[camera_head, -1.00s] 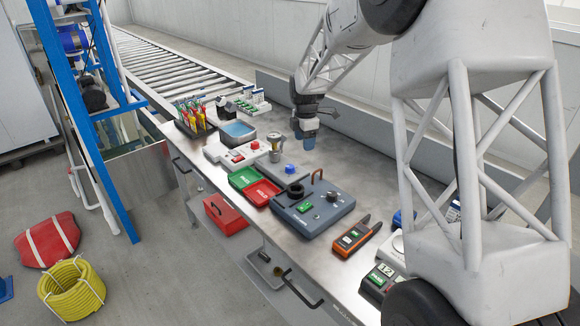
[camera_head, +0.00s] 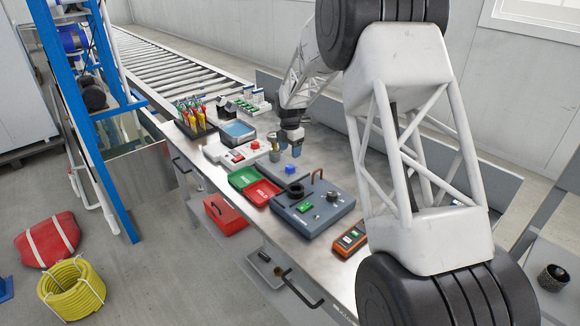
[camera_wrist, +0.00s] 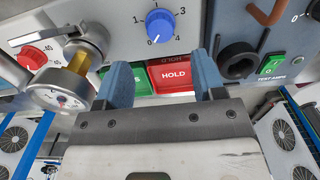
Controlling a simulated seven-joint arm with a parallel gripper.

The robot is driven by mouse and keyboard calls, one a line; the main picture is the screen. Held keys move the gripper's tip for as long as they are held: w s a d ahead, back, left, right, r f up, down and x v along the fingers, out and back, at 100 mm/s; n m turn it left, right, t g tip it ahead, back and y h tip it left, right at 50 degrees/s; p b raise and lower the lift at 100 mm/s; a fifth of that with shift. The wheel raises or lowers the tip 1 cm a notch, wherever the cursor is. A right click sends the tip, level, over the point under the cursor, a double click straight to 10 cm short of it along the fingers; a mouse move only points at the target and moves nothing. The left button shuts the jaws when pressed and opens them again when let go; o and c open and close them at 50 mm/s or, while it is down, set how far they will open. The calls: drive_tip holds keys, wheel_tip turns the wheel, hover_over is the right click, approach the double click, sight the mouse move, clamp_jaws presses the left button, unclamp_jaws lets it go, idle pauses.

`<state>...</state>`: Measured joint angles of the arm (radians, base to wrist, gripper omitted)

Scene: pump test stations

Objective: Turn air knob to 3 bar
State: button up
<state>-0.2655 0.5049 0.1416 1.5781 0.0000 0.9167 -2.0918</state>
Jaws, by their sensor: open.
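The blue air knob (camera_wrist: 159,25) sits on a light grey panel with a printed scale, 1, 3 and 4 readable. Its white pointer seems to be at the lower left, near the 0 mark. The knob also shows in the head view (camera_head: 291,169), on a grey box at the middle of the bench. My gripper (camera_head: 285,146) is open and empty, above the bench just behind the knob. In the wrist view my gripper's (camera_wrist: 166,72) two blue fingers stand apart, below the knob in the picture and not around it. A round gauge (camera_wrist: 58,92) with a brass stem is left of the fingers.
A red HOLD tray (camera_wrist: 172,77) and a green tray (camera_head: 242,178) lie beside the box. A blue-grey tester (camera_head: 322,213) with a black ring and brown handle stands to the right. A red-knobbed unit (camera_head: 228,153) is left. My arm covers the bench's right end.

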sight(290, 166)
drive_tip(key=shift+f, duration=0.1)
drive_tip(key=shift+f, duration=3.8)
drive_tip(key=c, duration=0.9)
